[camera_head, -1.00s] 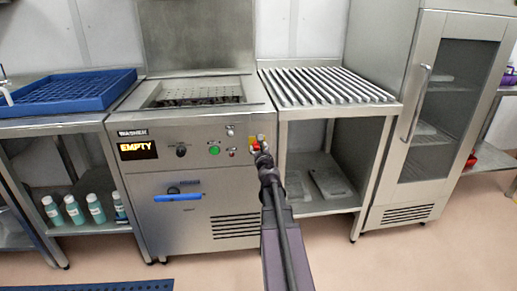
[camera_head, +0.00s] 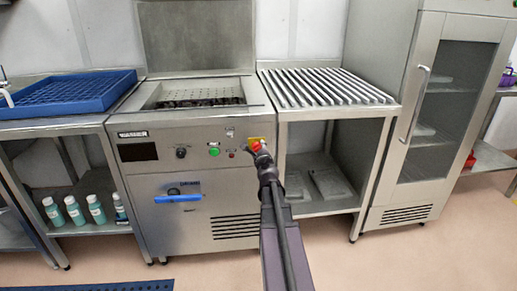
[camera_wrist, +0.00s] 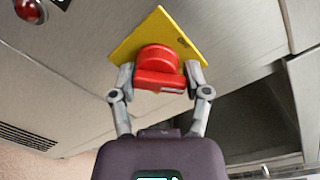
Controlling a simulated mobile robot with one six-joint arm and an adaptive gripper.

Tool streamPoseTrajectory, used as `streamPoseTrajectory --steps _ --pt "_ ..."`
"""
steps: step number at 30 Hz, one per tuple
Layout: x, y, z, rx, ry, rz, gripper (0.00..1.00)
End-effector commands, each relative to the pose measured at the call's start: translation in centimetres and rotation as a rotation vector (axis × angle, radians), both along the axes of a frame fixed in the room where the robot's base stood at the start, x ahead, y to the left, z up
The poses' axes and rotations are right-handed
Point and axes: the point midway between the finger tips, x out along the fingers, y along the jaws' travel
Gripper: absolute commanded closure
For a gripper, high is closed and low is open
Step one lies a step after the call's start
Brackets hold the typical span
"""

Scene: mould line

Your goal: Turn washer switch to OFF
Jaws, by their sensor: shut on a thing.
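The washer (camera_head: 185,185) stands in the middle of the head view, with its lid up and its display (camera_head: 137,151) dark. Its red rotary switch (camera_wrist: 158,68) sits on a yellow plate (camera_wrist: 152,36) at the right end of the control panel. My gripper (camera_wrist: 160,80) is shut on the switch's red handle, one finger on each side, in the wrist view. In the head view my gripper (camera_head: 262,156) partly covers the switch and plate. The OFF marking on the plate is too small to read with certainty.
A green button (camera_head: 214,151) and a black knob (camera_head: 181,152) are on the same panel. A blue rack (camera_head: 70,92) sits on the left table. A slatted table (camera_head: 325,86) and a glass-door cabinet (camera_head: 430,120) stand at right. Several bottles (camera_head: 75,210) stand low at left.

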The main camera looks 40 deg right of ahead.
Motion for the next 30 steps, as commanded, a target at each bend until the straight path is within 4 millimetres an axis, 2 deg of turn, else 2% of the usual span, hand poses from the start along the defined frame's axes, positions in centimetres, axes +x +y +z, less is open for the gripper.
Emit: streamPoseTrajectory --steps 21,30 --pt "0.09 0.24 0.01 -0.569 0.354 0.009 0.86" --pt "0.00 0.16 0.03 -0.721 0.449 0.007 0.87"
